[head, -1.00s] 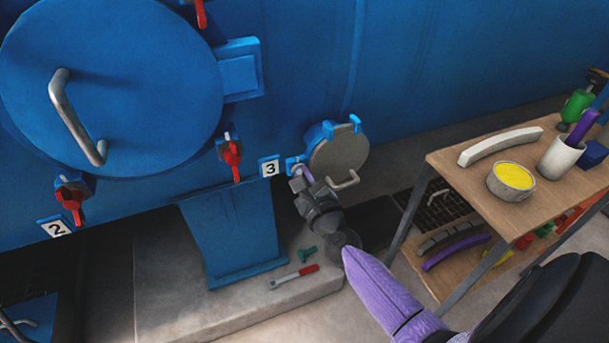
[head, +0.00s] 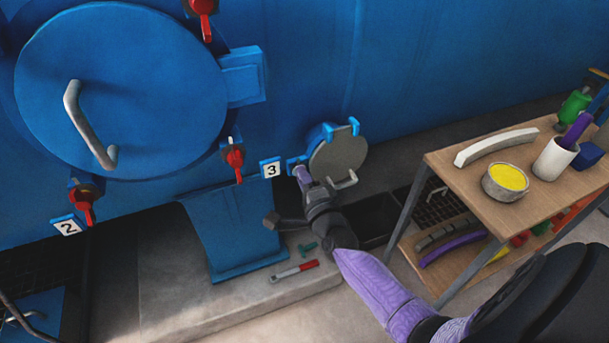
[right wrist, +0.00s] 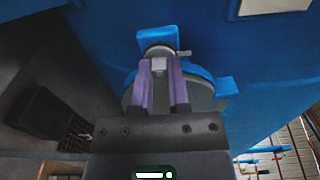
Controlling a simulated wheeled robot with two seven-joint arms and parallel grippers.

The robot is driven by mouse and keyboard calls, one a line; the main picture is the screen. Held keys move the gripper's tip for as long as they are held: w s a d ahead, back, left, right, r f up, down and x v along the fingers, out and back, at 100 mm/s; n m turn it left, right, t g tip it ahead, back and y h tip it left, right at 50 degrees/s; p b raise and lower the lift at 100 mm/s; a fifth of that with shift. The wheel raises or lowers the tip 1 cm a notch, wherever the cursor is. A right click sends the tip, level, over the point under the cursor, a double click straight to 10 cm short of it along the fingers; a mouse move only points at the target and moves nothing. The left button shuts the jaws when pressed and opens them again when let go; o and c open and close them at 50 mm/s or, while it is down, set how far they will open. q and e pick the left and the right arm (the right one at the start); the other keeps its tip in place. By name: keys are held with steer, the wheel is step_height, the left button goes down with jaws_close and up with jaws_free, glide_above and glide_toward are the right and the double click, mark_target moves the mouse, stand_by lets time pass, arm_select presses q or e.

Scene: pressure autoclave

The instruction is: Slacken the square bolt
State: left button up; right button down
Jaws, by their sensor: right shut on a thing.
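The square bolt (right wrist: 158,66) shows in the right wrist view as a small pale block between the purple fingertips of my right gripper (right wrist: 159,72). The gripper is shut on it. In the head view my right gripper (head: 302,174) reaches the left edge of the small grey round hatch (head: 338,158), beside the label 3 (head: 271,168). The bolt is hidden there behind the fingers. The hatch appears closed against the blue vessel wall. My left gripper is not in view.
A red-handled tool (head: 294,271) and a small green part (head: 307,249) lie on the concrete plinth (head: 170,300) below. A wooden shelf cart (head: 450,165) with a bowl (head: 505,182) and a cup (head: 555,158) stands at the right. A large blue door (head: 125,90) is at the left.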

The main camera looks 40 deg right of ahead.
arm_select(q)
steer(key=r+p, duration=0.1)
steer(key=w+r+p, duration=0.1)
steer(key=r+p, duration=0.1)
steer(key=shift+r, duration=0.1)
arm_select(e)
steer(key=n, duration=1.1)
steer(key=shift+f+n, duration=0.1)
steer(key=shift+n, duration=0.3)
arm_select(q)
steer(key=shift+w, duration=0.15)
arm_select(e)
steer(key=c, duration=0.9)
jaws_free()
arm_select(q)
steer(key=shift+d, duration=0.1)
